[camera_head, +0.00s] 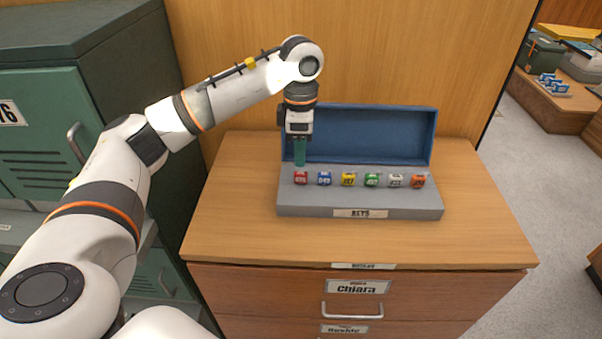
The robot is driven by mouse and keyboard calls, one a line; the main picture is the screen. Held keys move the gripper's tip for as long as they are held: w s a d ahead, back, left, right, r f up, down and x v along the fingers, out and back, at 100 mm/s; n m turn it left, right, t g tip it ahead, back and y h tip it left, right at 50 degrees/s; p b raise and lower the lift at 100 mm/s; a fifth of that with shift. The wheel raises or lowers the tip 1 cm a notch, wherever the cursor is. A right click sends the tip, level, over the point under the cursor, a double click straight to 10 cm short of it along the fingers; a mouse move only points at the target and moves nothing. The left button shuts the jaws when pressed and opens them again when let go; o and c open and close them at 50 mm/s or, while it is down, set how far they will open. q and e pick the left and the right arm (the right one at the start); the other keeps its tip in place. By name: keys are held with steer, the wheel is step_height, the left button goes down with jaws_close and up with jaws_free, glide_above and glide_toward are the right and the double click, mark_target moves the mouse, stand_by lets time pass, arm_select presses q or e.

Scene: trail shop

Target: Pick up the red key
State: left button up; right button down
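The red key (300,177) has a red tag block and sits at the left end of a row in the grey key box (300,205). My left gripper (299,163) points down just above and behind the red key, in front of the box's raised blue lid. Its teal fingers show as one narrow block, so I cannot tell whether they are apart. I see no clear contact with the key. My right gripper is out of view.
Blue (324,178), yellow (348,179), green (372,180), white (395,181) and orange (418,181) keys stand to the right in the row. The box rests on a wooden cabinet (240,220) with free top around it. Green lockers (60,110) stand left.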

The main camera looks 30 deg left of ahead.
mark_target(301, 172)
arm_select(q)
step_height(301, 172, down, 6)
steer(key=p, duration=0.3)
steer(key=shift+r, duration=0.25)
steer(key=shift+f, duration=0.25)
jaws_close()
